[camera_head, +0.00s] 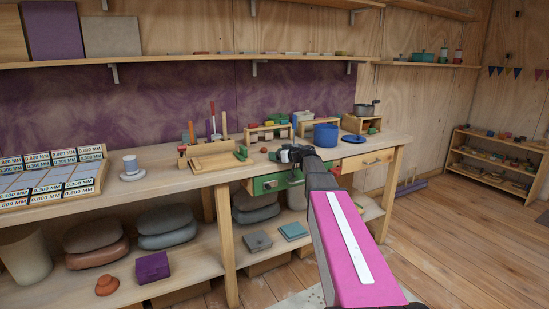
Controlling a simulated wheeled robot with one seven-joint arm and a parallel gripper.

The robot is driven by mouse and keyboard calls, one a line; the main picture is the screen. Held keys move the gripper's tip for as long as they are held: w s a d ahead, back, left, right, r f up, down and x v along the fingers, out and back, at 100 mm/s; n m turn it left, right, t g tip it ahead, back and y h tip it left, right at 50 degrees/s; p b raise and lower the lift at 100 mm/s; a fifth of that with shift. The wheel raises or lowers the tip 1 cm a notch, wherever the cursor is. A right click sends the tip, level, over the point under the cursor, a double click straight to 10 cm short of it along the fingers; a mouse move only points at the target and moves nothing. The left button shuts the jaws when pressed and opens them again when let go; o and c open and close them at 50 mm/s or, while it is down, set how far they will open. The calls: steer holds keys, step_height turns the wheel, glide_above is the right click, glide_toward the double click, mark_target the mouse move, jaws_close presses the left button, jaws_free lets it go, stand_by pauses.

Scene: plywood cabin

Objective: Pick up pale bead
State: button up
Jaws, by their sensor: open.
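I cannot pick out a pale bead in this view; it may be too small to tell or hidden by my arm. My gripper (279,156), dark and small in the picture, is open at the front part of the workbench (150,187), above or near the green drawer front (268,184). I see nothing held in it. My pink and dark arm hides part of the bench front and the floor behind it. A small red piece (264,150) lies on the bench just left of my gripper.
A blue pot (325,135), wooden racks and a grey pan (363,109) stand behind and right of my gripper. The lower shelf holds cushions and boxes.

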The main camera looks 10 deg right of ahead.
steer(key=shift+w+a+f, duration=0.1)
steer(key=shift+w+a, duration=0.1)
steer(key=shift+w, duration=0.1)
steer(key=c, duration=0.9)
